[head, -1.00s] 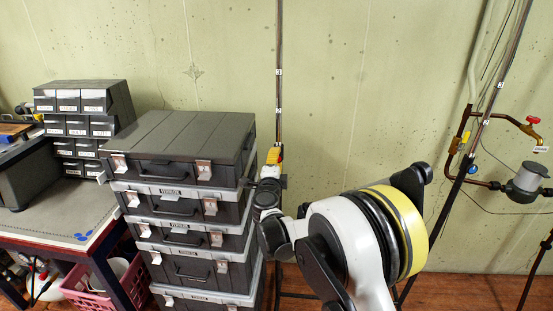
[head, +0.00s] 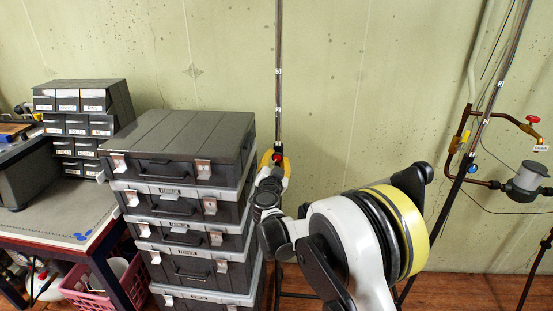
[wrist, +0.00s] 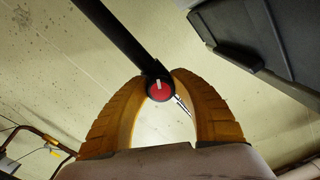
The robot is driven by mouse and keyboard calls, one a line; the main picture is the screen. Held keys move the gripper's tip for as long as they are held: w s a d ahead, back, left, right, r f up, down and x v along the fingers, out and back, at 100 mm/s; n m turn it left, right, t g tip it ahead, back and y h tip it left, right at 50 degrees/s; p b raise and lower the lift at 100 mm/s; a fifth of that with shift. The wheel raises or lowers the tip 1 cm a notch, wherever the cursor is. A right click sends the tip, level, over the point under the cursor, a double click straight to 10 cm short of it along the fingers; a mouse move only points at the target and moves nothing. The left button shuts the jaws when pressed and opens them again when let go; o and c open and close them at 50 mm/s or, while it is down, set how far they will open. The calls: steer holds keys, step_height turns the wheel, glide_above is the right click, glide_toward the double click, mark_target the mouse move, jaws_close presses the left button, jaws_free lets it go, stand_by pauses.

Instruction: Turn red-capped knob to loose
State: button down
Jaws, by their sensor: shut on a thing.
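The red-capped knob (wrist: 158,90) shows in the wrist view, a round red cap with a white mark and a dark rim. It sits at the end of a dark pole section (wrist: 112,34). The yellow-orange fingers of my gripper (wrist: 157,84) are shut on the knob, one on each side. In the head view my gripper (head: 274,160) is at the upright pole (head: 278,95), just right of the stacked cases. The knob is small there, a red spot (head: 277,156) between the fingers.
A stack of dark cases (head: 185,135) stands close left of my gripper; a dark case-like edge (wrist: 240,45) shows in the wrist view. Pipes with a red-handled valve (head: 533,119) are at the right. A workbench (head: 60,205) with drawers is at the left.

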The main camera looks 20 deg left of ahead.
steer(key=n, duration=0.5)
steer(key=shift+d+n, duration=0.1)
steer(key=shift+n, duration=0.3)
stand_by(0.4)
steer(key=c, duration=1)
jaws_free()
steer(key=shift+c, duration=0.2)
steer(key=v, duration=1.2)
steer(key=shift+f, duration=0.1)
